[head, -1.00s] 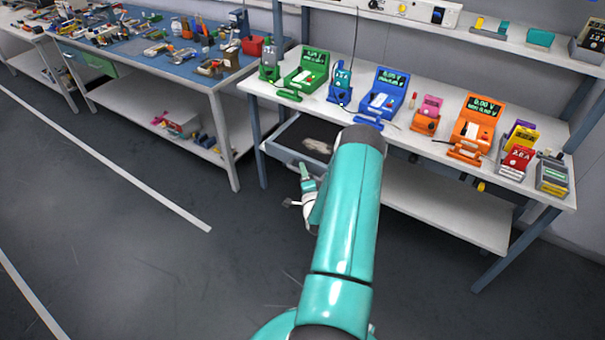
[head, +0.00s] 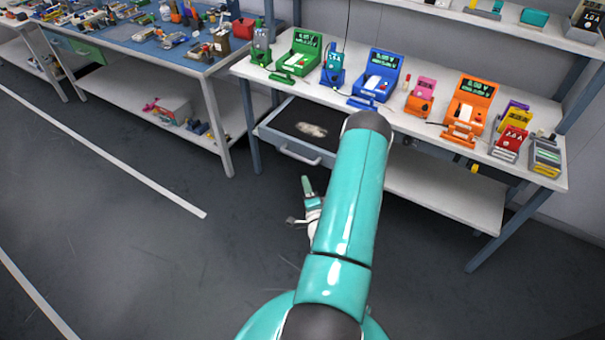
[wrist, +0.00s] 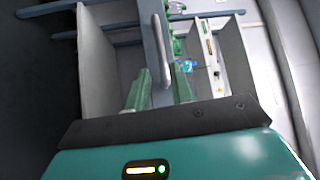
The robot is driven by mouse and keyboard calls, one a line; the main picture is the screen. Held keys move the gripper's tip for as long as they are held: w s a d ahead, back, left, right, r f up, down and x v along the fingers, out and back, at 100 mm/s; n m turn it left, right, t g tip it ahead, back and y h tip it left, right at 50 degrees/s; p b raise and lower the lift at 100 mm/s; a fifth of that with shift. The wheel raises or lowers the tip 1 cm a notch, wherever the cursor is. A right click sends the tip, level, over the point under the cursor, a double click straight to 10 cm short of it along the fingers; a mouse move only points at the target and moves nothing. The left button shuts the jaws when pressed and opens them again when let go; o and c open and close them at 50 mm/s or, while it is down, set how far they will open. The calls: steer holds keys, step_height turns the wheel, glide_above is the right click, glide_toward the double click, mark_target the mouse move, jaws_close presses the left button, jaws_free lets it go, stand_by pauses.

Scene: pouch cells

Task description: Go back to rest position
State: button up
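My gripper (head: 308,190) hangs low in front of the bench, below and clear of the open drawer's handle (head: 318,160). In the wrist view its two green fingers (wrist: 160,92) stand apart with a gap between them, so it is open. Nothing shows held in it. The handle's grey bar (wrist: 158,45) shows beyond the fingers in that view. My teal arm stretches forward across the middle of the head view and covers part of the drawer's right side.
The drawer (head: 270,132) is pulled out, with a pale item (head: 312,129) inside. Coloured meters and chargers, such as the blue unit (head: 380,75), line the bench top (head: 250,68). Another workbench (head: 140,40) stands at the left. The floor (head: 130,250) in front is clear.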

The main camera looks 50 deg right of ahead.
steer(key=shift+s+a+f, duration=0.1)
steer(key=shift+s+a, duration=0.25)
steer(key=shift+s, duration=0.1)
stand_by(0.3)
